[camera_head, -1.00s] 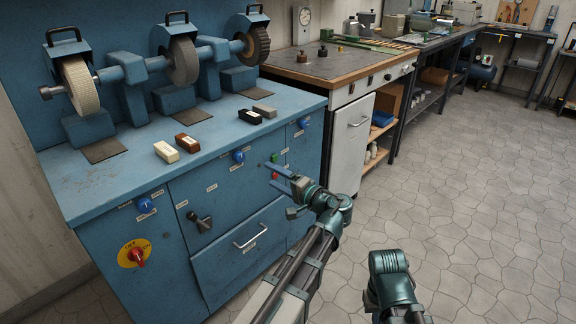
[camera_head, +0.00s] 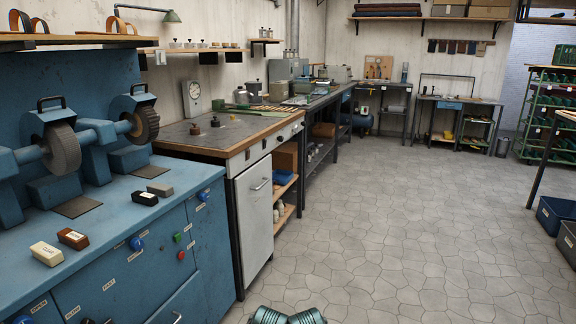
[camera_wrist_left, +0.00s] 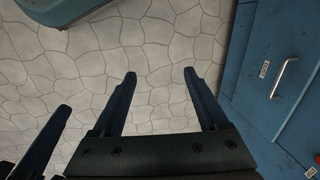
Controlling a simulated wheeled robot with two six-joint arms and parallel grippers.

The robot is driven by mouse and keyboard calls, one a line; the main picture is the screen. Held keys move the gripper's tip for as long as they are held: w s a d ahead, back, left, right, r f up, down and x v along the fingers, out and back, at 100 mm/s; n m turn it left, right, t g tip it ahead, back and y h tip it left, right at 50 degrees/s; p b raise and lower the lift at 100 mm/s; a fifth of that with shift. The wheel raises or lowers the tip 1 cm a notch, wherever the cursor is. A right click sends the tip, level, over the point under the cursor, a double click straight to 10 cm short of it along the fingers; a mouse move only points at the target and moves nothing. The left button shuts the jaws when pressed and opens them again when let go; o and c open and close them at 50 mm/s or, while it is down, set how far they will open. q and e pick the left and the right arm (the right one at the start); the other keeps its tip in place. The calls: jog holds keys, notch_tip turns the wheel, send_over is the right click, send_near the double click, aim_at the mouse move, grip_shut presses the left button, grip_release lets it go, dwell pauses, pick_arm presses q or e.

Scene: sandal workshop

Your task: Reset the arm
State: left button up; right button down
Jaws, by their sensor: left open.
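My left gripper (camera_wrist_left: 160,88) shows in the left wrist view, with its two dark fingers apart and nothing between them. It is above the stone-patterned floor, with the blue cabinet at the right of that view. Another dark finger-like piece (camera_wrist_left: 45,137) shows at the left; it may be part of my right gripper, but I cannot tell its state. In the head view only teal tops of my arm links (camera_head: 288,316) show at the bottom edge. Neither gripper shows there.
The blue grinding bench (camera_head: 110,215) stands at left with wheels and small blocks on top. A worktop with a white cabinet (camera_head: 254,222) adjoins it. Blue bins (camera_head: 556,213) and a green rack (camera_head: 545,110) are at right. The floor (camera_head: 385,215) between is clear.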

pick_arm(q)
notch_tip(320, 180, up, 30)
jog(key=s+d+p, duration=0.1)
jog(key=p, duration=2.9)
jog(key=shift+s+d+h, duration=0.15)
jog(key=shift+d+h, duration=0.1)
jog(key=shift+h, duration=0.15)
jog(key=shift+a, duration=0.1)
